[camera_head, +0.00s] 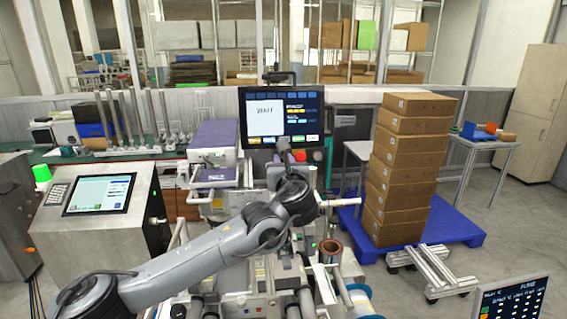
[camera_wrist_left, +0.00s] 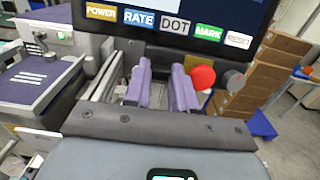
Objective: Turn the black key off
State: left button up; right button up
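A dark round knob (camera_wrist_left: 232,80), which appears to be the black key, sits just right of a red round button (camera_wrist_left: 202,77), below the monitor in the left wrist view. The direction the knob points cannot be made out. In the head view the red button (camera_head: 299,156) shows small under the monitor. My left gripper (camera_wrist_left: 162,74) is open and empty, its two fingers pointing toward the machine front, left of the red button and knob. In the head view the left gripper (camera_head: 285,150) is small and dark in front of the monitor's lower edge. My right gripper is not in view.
The monitor (camera_head: 281,116) stands above the controls, with a labelled row including POWER and RATE in the wrist view. A purple-topped unit (camera_head: 214,138) is on the left. Stacked cartons (camera_head: 405,170) stand on a blue pallet (camera_head: 455,226) to the right.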

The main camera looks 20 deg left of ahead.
pick_arm(q)
grip_shut()
jog(key=shift+f+n+y+b, duration=0.1)
jog(key=shift+n+y+b, duration=0.2)
jog(key=shift+n+b, duration=1)
jog(key=shift+w+d+r+n+g+y, duration=0.15)
jog(key=shift+n+g, duration=0.5)
jog(key=shift+n, duration=2.2)
jog(key=shift+r+n+g+y, duration=0.2)
jog(key=shift+n+g, duration=0.4)
jog(key=shift+n, duration=2.3)
jog(key=shift+w+d+r+n+g+y, duration=0.15)
jog(key=shift+n+g, duration=0.5)
jog(key=shift+n, duration=2.2)
jog(key=shift+s, duration=0.1)
